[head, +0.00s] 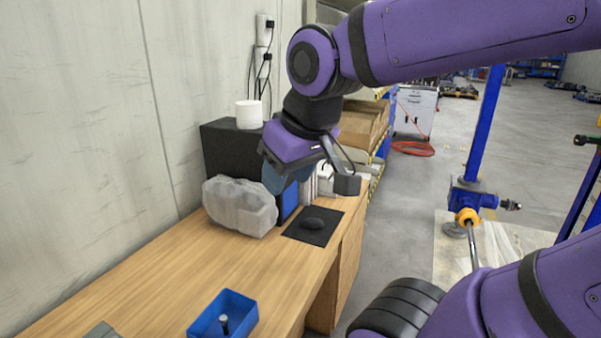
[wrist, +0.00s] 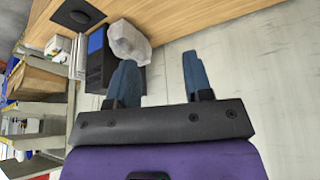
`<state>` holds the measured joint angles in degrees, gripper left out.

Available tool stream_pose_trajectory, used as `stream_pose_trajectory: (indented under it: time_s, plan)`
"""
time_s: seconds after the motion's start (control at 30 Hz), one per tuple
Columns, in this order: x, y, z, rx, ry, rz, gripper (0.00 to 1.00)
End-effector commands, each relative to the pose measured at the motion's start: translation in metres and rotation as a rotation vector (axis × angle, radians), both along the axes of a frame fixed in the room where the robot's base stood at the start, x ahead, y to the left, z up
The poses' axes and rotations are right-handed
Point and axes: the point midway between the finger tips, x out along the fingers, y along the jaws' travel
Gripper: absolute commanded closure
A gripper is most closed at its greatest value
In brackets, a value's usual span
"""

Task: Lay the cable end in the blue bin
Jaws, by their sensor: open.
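The blue bin (head: 194,328) sits on the wooden table near the bottom of the head view, cut by the frame's lower edge. A small dark piece with a pale tip (head: 223,323) stands in it; it may be the cable end, but I cannot tell for sure. No other cable end shows on the table. My gripper (head: 284,183) is raised over the far part of the table, well away from the bin. Its blue fingers are apart in the wrist view (wrist: 160,78), with nothing between them. The bin is not in the wrist view.
A pale wrapped lump (head: 240,207) and a black box (head: 222,150) with a white roll (head: 249,114) on it stand by the wall. A black mat (head: 296,231) holds a dark mouse-like object (head: 313,223). The middle tabletop (head: 160,275) is clear.

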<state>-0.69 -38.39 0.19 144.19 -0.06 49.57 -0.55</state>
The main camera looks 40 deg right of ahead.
Motion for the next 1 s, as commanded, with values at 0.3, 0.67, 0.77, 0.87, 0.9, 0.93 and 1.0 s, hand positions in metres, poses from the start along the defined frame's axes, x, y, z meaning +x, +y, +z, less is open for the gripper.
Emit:
stream_pose_trajectory:
  time_s: [0.3,0.67,0.77,0.87,0.9,0.93,1.0]
  plan:
    - [-0.027,-0.002,0.008,0.01,-0.032,-0.025,0.54]
    - [-0.027,-0.002,0.008,0.011,-0.031,-0.025,0.54]
    - [-0.027,-0.002,0.008,0.011,-0.031,-0.025,0.54]
    - [-0.027,-0.002,0.008,0.011,-0.031,-0.025,0.54]
    - [-0.027,-0.002,0.008,0.011,-0.031,-0.025,0.54]
    - [-0.027,-0.002,0.008,0.011,-0.031,-0.025,0.54]
    - [-0.027,-0.002,0.008,0.011,-0.031,-0.025,0.54]
